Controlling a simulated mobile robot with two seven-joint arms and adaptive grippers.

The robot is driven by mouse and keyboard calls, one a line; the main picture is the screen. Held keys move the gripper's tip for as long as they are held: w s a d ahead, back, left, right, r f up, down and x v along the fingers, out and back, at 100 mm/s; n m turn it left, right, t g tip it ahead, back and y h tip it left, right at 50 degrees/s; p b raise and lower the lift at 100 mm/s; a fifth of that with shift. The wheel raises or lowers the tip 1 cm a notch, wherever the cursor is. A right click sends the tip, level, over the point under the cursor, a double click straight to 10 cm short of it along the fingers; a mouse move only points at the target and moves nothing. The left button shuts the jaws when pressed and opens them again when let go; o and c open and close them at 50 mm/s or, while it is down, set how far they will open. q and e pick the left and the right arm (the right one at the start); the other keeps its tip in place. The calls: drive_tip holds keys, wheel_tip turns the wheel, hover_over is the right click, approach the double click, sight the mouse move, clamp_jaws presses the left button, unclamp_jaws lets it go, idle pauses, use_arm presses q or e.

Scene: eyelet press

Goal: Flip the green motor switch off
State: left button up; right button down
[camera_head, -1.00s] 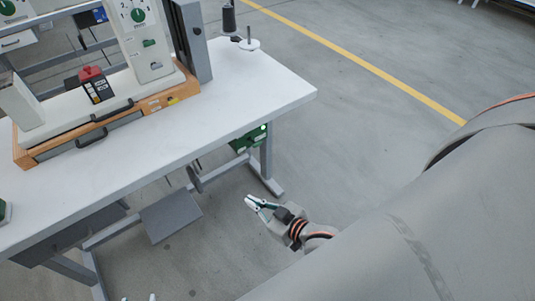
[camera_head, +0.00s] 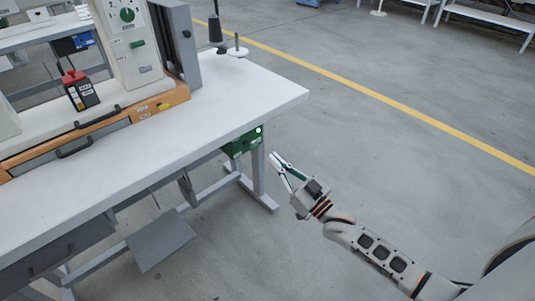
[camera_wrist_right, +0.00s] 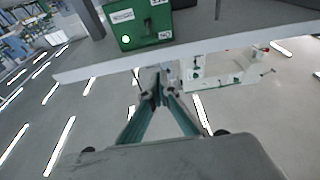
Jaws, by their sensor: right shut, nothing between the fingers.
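The green motor switch box (camera_head: 244,143) hangs under the right end of the white sewing table, by its leg. A pale round light glows on its face. In the right wrist view the green box (camera_wrist_right: 137,25) is at the top, with white labels, a dark switch part (camera_wrist_right: 149,24) and the lit round light (camera_wrist_right: 126,40). The switch's exact position is too small to tell. My right gripper (camera_head: 273,156) is shut and empty, just right of the box in the head view and apart from it. Its closed fingers (camera_wrist_right: 160,78) point toward the box area. My left gripper is out of view.
The white tabletop (camera_head: 200,125) overhangs the box. A grey table leg (camera_head: 258,175) stands beside it, with a foot pedal (camera_head: 160,240) below. The press (camera_head: 130,45) with a red-topped control box (camera_head: 80,90) stands on the table. The floor at right is open.

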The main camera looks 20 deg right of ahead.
drive_tip(key=shift+d+r, duration=0.2)
drive_tip(key=shift+d, duration=0.3)
drive_tip(key=shift+w, duration=0.1)
